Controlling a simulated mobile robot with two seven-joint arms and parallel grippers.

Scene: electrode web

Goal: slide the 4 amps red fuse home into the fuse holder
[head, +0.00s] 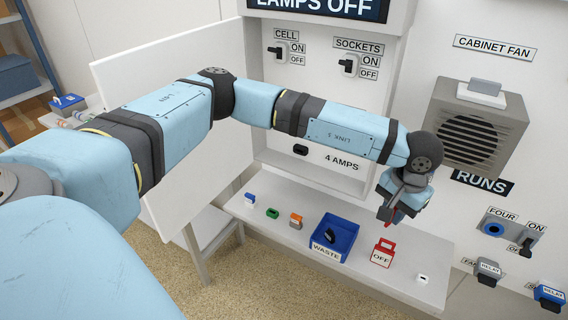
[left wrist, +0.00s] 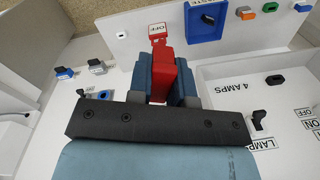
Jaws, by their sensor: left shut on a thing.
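The red fuse (left wrist: 160,72) is held between the blue-grey fingers of my left gripper (left wrist: 160,80), which is shut on it. In the head view, only a small red part of the fuse (head: 397,216) shows below my left gripper (head: 390,210), above the shelf near the red OFF tag. The fuse holder appears to be the black slot (head: 300,150) in the white panel, beside the 4 AMPS label; it also shows in the left wrist view (left wrist: 271,83). The fuse is apart from this slot, to its right in the head view. My right gripper is out of view.
The shelf (head: 345,279) bears a blue WASTE bin (head: 335,233) with a black piece in it, a red OFF tag (head: 383,251), and small blue, green and orange pieces. A grey fan (head: 475,130) juts out at right. An open white door (head: 170,110) stands behind my arm.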

